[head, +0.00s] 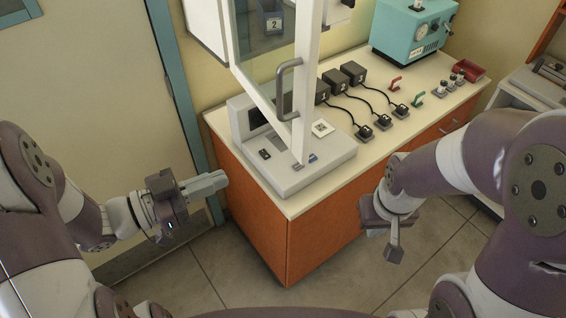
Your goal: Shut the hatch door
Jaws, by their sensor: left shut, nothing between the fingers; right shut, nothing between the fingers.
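The hatch door (309,70) is a glass panel in a white frame, with a grey bar handle (281,92). It stands open, swung out from the white wall hatch over the counter, and its lower corner hangs above a grey device. My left gripper (218,181) is shut and empty, to the left of the counter's front corner, below and left of the door. My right gripper (394,254) is shut and empty, pointing down in front of the orange cabinet. Neither gripper touches the door.
The counter (368,165) holds a grey device (292,174), several black adapters with cables (352,72), small red and green clips, a red tray (468,69) and a teal machine (412,32). A closed door is at left. The floor before the cabinet is clear.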

